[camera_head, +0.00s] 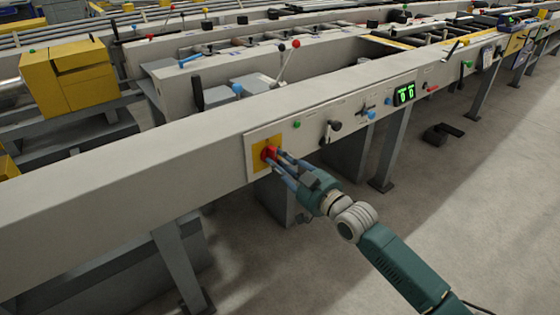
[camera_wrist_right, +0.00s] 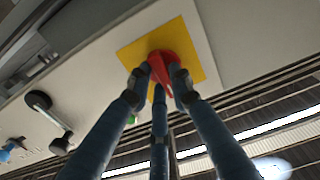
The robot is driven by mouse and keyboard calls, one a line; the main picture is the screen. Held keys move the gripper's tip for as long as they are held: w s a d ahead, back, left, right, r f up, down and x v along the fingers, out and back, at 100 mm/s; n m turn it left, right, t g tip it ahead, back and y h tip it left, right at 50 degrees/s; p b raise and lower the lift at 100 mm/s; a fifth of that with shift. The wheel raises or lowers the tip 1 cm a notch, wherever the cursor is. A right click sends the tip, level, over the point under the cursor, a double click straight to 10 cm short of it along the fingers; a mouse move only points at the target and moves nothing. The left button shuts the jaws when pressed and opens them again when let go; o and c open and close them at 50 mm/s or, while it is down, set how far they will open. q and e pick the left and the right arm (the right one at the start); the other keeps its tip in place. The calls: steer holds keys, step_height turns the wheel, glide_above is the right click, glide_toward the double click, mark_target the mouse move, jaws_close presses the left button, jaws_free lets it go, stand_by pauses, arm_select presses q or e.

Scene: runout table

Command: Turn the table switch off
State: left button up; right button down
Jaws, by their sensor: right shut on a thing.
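The table switch (camera_head: 268,152) is a red knob on a yellow square plate on the front face of the long grey runout table (camera_head: 150,165). My right gripper (camera_head: 275,158) reaches it from the lower right, with its blue fingers closed around the knob. In the right wrist view the red switch (camera_wrist_right: 163,68) sits between the fingertips (camera_wrist_right: 160,75), in front of the yellow plate. The fingers partly cover the knob, so its exact turn angle is hard to tell. My left gripper is in neither view.
A black pedal (camera_head: 443,132) lies on the floor. The floor in front is otherwise open.

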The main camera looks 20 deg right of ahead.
steer(key=shift+f, duration=0.1)
steer(key=c, duration=1.5)
jaws_free()
steer(key=shift+c, duration=0.2)
steer(key=shift+s, duration=0.15)
steer(key=v, duration=1.1)
steer(key=shift+s+d, duration=0.15)
steer(key=shift+s, duration=0.2)
